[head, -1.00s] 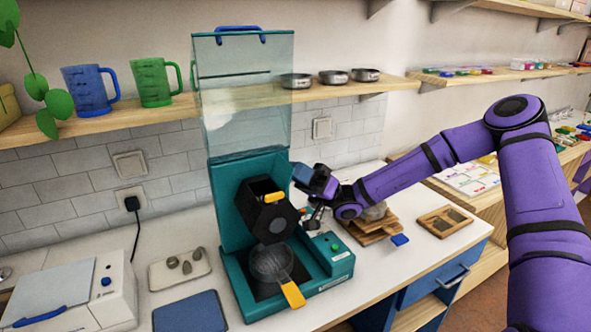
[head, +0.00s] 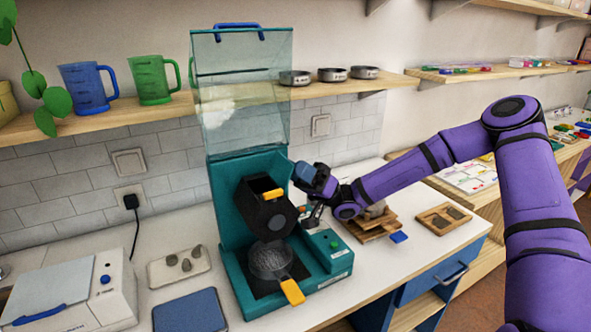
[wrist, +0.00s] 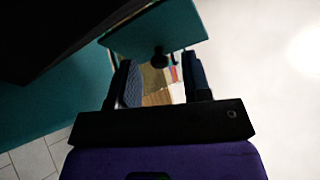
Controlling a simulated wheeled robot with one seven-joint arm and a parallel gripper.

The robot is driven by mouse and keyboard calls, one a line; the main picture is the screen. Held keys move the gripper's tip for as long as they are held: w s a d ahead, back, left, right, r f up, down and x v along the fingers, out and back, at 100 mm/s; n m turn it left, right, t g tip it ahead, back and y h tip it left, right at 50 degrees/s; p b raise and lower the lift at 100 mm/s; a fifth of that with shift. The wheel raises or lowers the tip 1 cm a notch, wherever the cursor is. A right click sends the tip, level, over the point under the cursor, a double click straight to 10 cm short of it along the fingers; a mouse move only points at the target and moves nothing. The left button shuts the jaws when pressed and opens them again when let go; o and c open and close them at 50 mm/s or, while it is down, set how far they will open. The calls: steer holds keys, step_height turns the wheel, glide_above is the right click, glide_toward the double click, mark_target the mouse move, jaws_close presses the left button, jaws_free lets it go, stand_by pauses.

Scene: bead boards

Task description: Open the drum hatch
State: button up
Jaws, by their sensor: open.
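The dark, many-sided drum (head: 262,213) sits in the teal machine (head: 227,205), below its raised clear cover (head: 243,90). An orange-yellow tab (head: 273,194) shows on the drum's upper side; I cannot tell whether the hatch there is open. My gripper (head: 312,215) is just right of the drum, above the machine's right side. In the wrist view its two fingers (wrist: 163,85) are apart, with no object held between them. Beyond them are a teal panel (wrist: 150,35) and a small dark knob (wrist: 160,58). The gap between gripper and drum is hard to judge.
A mesh scoop with an orange handle (head: 292,291) sits below the drum. A green button (head: 334,245) is on the machine's right side. Wooden trays (head: 372,226) stand to the right, a blue mat (head: 190,312) to the left. The shelf (head: 180,112) runs behind the cover.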

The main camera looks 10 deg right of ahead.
steer(key=v, duration=0.7)
steer(key=shift+d+f, duration=0.15)
